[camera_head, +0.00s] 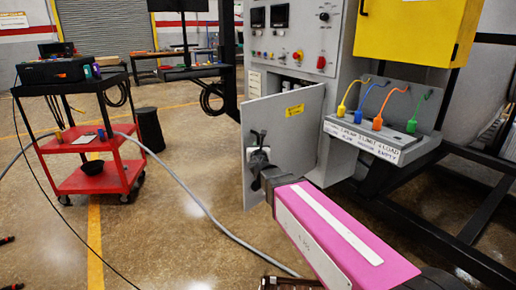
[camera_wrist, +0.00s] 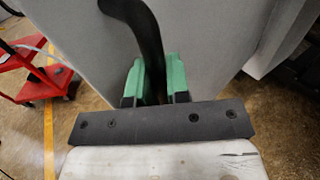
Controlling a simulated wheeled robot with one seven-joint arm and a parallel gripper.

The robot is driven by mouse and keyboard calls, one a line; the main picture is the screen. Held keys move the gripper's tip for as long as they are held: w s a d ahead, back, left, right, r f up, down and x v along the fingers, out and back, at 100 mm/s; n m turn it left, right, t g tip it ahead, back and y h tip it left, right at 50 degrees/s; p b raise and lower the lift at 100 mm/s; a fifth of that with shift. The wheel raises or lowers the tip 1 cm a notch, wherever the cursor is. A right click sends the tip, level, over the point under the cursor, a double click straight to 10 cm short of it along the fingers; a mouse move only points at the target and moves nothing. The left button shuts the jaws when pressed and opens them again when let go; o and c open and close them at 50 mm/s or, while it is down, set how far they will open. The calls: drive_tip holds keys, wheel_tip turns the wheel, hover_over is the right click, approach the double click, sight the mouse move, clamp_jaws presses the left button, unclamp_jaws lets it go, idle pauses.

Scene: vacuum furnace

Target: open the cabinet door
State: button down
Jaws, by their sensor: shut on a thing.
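The grey cabinet door (camera_head: 295,125) carries a yellow label and stands swung out from the lower front of the grey cabinet (camera_head: 335,85). Part of the dark interior shows above the door's top edge. A black handle (camera_head: 257,139) is on the door's left part; it also shows in the wrist view as a curved black bar (camera_wrist: 147,30). My gripper (camera_head: 261,165) is at the handle. In the wrist view its green-padded fingers (camera_wrist: 155,85) are shut on the handle, one on each side. The fingertips partly hide the handle's lower end.
A red cart (camera_head: 95,180) stands on the left, with a black bin (camera_head: 150,130) beside it. A grey cable (camera_head: 195,200) crosses the floor. A sloped panel with coloured hooked tags (camera_head: 372,140) and a yellow box (camera_head: 405,35) are to the right. Floor left of the door is mostly clear.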

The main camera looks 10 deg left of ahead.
drive_tip(key=c, duration=1.1)
unclamp_jaws()
